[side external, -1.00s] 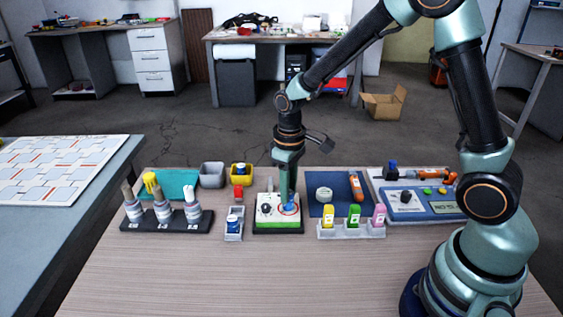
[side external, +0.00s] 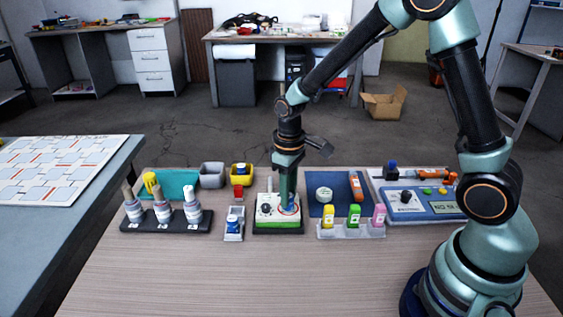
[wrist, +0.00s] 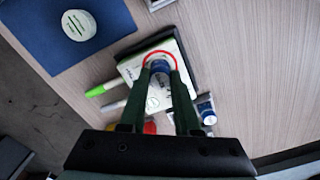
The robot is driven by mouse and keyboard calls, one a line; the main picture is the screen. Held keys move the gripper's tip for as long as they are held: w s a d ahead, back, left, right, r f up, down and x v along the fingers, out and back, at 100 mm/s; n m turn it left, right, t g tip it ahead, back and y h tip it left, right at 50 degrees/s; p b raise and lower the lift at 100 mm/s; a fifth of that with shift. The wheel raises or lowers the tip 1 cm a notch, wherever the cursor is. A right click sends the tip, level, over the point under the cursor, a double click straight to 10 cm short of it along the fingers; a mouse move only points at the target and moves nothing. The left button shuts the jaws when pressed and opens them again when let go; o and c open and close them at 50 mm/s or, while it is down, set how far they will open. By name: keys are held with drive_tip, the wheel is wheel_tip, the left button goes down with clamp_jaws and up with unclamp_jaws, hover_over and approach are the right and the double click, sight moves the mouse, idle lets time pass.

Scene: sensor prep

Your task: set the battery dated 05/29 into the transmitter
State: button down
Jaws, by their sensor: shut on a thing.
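The transmitter (side external: 265,214) is a white and green box on a dark base, with a dark knob and a red ring on its top. My gripper (side external: 288,206) points down at the ring and is shut on a blue battery. In the wrist view the battery (wrist: 160,67) sits between my fingertips (wrist: 160,74), inside the outline of the red ring (wrist: 147,58). I cannot tell how deep it sits, and its date cannot be read. Another blue item, likely a battery (side external: 234,224), stands in a small grey holder left of the transmitter.
A holder with yellow, green and pink pieces (side external: 350,232) is right of the transmitter. Behind it is a blue mat (side external: 318,208) with a round white puck (side external: 324,194). The front of the table is clear.

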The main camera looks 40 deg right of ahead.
drive_tip(key=shift+f, duration=0.15)
drive_tip(key=shift+c, duration=1.5)
unclamp_jaws()
drive_tip(key=shift+r, duration=0.75)
drive_tip(key=shift+r, duration=2.9)
